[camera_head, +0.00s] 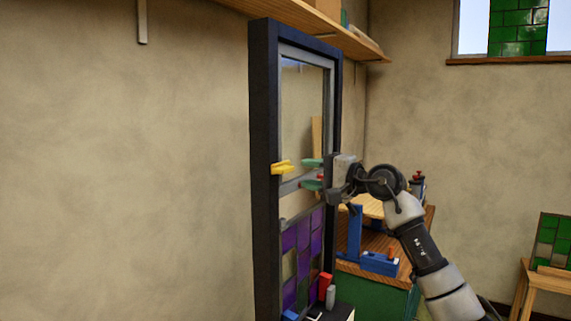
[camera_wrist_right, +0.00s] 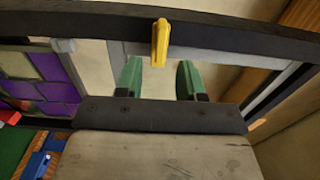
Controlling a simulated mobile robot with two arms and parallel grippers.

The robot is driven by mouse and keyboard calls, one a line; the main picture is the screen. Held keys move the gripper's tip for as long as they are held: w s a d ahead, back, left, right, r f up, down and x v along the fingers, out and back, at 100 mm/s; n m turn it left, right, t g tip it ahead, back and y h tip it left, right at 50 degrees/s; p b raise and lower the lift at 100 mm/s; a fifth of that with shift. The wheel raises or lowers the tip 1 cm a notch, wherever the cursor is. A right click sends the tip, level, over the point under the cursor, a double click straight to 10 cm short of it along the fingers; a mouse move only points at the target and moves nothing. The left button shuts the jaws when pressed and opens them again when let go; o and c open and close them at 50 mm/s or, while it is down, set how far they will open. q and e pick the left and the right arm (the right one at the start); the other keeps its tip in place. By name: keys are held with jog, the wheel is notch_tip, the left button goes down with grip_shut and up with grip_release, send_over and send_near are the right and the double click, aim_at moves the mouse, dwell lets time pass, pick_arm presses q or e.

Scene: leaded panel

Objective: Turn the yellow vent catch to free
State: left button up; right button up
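The yellow vent catch (camera_head: 282,167) sits on the left upright of the dark panel frame (camera_head: 264,120), at about mid height. In the right wrist view the catch (camera_wrist_right: 160,42) is a short yellow lever, centred across the gap between my fingers. My right gripper (camera_head: 312,174) has green fingertips and is open. Its fingertips are just right of the catch in the head view, with a small gap between. The right gripper also shows in the wrist view (camera_wrist_right: 159,78), its fingers apart and holding nothing. My left gripper is not in view.
Purple leaded panes (camera_head: 302,245) fill the lower frame; the upper opening is see-through. A wooden shelf (camera_head: 310,20) juts out above. A bench with blue fixtures (camera_head: 378,263) stands behind my right arm. Bare wall lies to the left.

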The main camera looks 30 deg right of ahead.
aim_at(290, 169)
jog(key=p+x, duration=0.2)
jog(key=x, duration=0.4)
jog(key=shift+s+r+p, duration=0.1)
jog(key=shift+r+p, duration=0.1)
jog(key=shift+p, duration=0.1)
jog(key=shift+w+a+f, duration=0.15)
jog(key=shift+w+a, duration=0.15)
jog(key=shift+w, duration=0.15)
jog(key=c, duration=0.7)
